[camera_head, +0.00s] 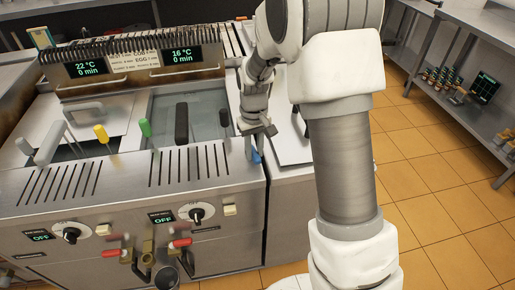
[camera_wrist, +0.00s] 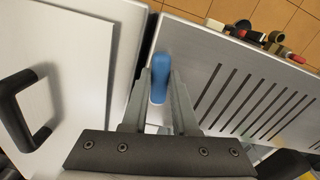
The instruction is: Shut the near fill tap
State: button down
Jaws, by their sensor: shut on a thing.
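My gripper (camera_head: 254,148) is at the right end of the slatted steel top. In the wrist view its fingers (camera_wrist: 160,88) are closed on either side of a blue handle (camera_wrist: 160,72). The blue handle (camera_head: 256,157) also shows in the head view, just below the fingertips. I cannot tell what lies under it or whether it is a tap. Two red-handled taps (camera_head: 181,243) (camera_head: 113,252) are low on the front panel, apart from my gripper. Their handles lie roughly level.
A lid with a black handle (camera_wrist: 25,110) is beside my gripper. Black knobs (camera_head: 196,214) are on the front. Tiled floor is open at right.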

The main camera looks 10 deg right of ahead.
jog(key=shift+a+m, duration=0.45)
jog(key=shift+m, duration=0.65)
jog(key=c, duration=0.7)
grip_release()
notch_tip(320, 180, up, 18)
jog(key=shift+f+p, duration=0.2)
jog(key=shift+p, duration=0.6)
